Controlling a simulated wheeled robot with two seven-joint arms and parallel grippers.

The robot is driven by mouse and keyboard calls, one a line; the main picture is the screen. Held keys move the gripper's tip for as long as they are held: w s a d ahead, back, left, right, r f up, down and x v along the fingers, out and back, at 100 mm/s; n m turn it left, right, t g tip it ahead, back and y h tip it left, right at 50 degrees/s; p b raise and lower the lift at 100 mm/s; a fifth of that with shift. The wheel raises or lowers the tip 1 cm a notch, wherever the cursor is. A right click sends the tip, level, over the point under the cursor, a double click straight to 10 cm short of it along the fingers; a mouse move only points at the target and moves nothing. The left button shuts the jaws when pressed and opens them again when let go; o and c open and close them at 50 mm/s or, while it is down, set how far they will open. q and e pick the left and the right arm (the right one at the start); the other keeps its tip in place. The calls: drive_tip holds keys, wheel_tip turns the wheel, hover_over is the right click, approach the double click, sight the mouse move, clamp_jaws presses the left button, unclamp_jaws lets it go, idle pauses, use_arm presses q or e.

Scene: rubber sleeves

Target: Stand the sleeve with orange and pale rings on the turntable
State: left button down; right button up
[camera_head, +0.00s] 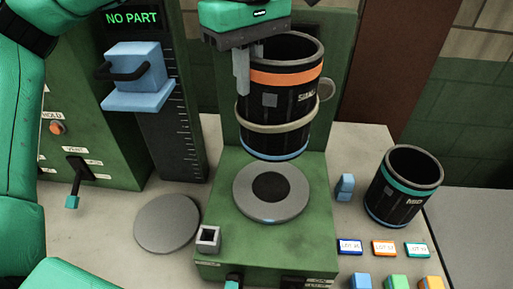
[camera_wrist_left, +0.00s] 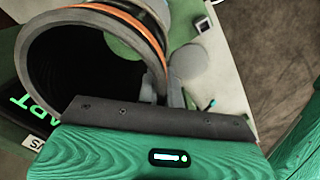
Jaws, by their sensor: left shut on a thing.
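The sleeve with orange and pale rings (camera_head: 275,110) is a dark open cylinder with a blue band at its bottom edge. My left gripper (camera_head: 242,75) is shut on the left part of its wall. The sleeve hangs upright, or nearly so, above and toward the back of the turntable (camera_head: 250,205), a grey disc with a dark centre on a green machine base. Its bottom looks clear of the disc. In the left wrist view the sleeve's open mouth (camera_wrist_left: 42,45) fills the left, with the gripper's fingers (camera_wrist_left: 168,92) at its wall. My right gripper is not in view.
A shorter dark sleeve with a teal ring (camera_head: 402,190) stands on the table at the right. A loose grey disc (camera_head: 168,223) lies left of the base. A blue slide block (camera_head: 138,75) is on the scale, whose display reads NO PART. Coloured lot tags (camera_head: 384,248) lie front right.

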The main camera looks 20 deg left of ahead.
sight(250, 152)
use_arm(q)
wheel_tip(250, 152, down, 11)
drive_tip(key=shift+w+f+p, duration=0.1)
drive_tip(key=shift+f+p, duration=0.1)
drive_tip(key=shift+p, duration=0.8)
wheel_tip(250, 152, down, 3)
drive_tip(key=shift+r+p, duration=0.1)
drive_tip(key=shift+p, duration=0.25)
drive_tip(key=shift+f, duration=0.35)
drive_tip(key=shift+f, duration=0.15)
drive_tip(key=c, duration=1.6)
unclamp_jaws()
drive_tip(key=shift+o, duration=0.2)
